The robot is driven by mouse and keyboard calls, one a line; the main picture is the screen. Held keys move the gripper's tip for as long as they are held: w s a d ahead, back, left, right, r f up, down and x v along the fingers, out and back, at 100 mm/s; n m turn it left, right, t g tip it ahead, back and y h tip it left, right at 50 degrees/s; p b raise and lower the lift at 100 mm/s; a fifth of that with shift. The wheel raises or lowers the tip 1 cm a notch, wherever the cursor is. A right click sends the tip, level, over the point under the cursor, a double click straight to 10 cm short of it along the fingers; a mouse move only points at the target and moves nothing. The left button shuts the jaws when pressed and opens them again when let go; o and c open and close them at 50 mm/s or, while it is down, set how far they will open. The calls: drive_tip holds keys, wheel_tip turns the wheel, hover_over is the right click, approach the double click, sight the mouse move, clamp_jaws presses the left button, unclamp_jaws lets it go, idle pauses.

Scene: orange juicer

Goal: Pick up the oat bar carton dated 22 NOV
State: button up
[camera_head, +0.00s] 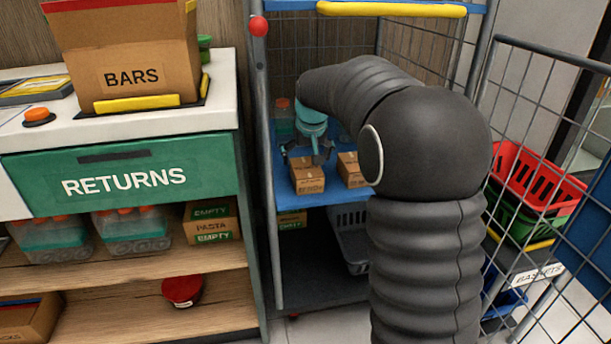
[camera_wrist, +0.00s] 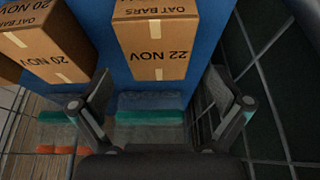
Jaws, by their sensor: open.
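The carton dated 22 NOV (camera_wrist: 155,42) is brown with "OAT BARS" on its top face and stands upside down in the wrist view, on a blue shelf. In the head view it appears to be the left carton (camera_head: 308,184), its print too small to read. My gripper (camera_head: 308,158) is above and behind it there. In the wrist view my gripper (camera_wrist: 162,88) is open and empty, with its fingers spread to either side of the carton's near edge, apart from it. A carton dated 20 NOV (camera_wrist: 45,45) stands beside it on the left.
The blue shelf (camera_head: 318,197) sits in a wire-sided cage trolley; mesh (camera_wrist: 270,70) runs close on the right in the wrist view. Capped bottles (camera_head: 283,115) stand at the shelf's back. A second carton (camera_head: 352,172) shows partly behind my arm. The RETURNS counter (camera_head: 205,200) is at left.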

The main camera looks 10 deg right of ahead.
sight(307, 167)
drive_tip(key=shift+s+x, duration=0.2)
drive_tip(key=shift+x, duration=2.15)
drive_tip(key=shift+d+f, duration=0.15)
drive_tip(key=shift+f, duration=0.2)
drive_tip(key=c, duration=1.2)
